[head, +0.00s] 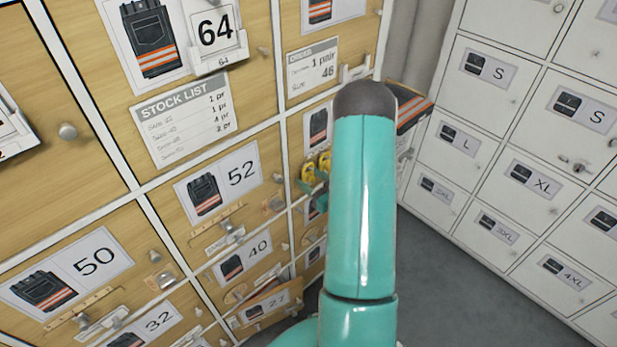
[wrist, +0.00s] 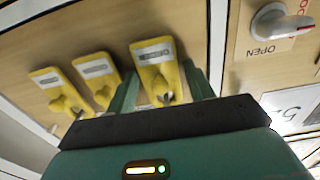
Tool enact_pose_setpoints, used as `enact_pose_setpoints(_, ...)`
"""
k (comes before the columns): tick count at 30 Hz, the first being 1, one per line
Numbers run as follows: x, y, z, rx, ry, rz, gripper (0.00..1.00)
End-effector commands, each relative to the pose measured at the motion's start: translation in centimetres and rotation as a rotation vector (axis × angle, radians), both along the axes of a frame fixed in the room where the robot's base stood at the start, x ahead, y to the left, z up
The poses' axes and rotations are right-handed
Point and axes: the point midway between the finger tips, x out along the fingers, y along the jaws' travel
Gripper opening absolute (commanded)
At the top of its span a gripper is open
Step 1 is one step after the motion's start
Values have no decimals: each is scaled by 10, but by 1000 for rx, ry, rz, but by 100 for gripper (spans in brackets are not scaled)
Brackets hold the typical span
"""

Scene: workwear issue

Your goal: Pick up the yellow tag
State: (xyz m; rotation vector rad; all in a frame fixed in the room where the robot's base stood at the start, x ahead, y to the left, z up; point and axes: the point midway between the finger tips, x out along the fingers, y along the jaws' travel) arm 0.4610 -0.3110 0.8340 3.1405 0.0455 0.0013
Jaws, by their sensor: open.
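Three yellow tags hang in a row on a wooden panel in the wrist view: a left one (wrist: 60,90), a middle one (wrist: 97,80) and a right one (wrist: 156,68). Each has a pale label strip on its upper part. My gripper (wrist: 160,75) is open, with one teal finger on either side of the right tag. I cannot tell whether the fingers touch it. In the head view two yellow tags (head: 308,172) show just left of my arm, which hides most of the gripper and the area behind it.
A rotary knob (wrist: 283,28) marked OPEN sits right of the tags. Wooden locker doors with knobs, a stock list (head: 182,120) and a 64 card (head: 215,35) fill the left. White lockers (head: 540,185) stand at right. Grey floor (head: 440,290) is clear between.

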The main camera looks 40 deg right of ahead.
Motion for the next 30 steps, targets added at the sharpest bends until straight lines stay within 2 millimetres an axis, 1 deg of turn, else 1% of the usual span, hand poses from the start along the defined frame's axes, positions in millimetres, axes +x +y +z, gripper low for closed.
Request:
enact_pose_setpoints(5,0,0,0,1,1,-1,53)
enact_pose_setpoints(8,0,0,0,1,1,-1,35)
enact_pose_setpoints(10,0,0,0,1,1,-1,21)
enact_pose_setpoints(11,0,0,0,1,1,-1,20)
enact_pose_setpoints(23,-1,0,2,0,1,-1,20)
enact_pose_setpoints(29,-1,0,15,0,-1,-1,20)
enact_pose_setpoints(30,-4,-1,15,2,2,-3,20)
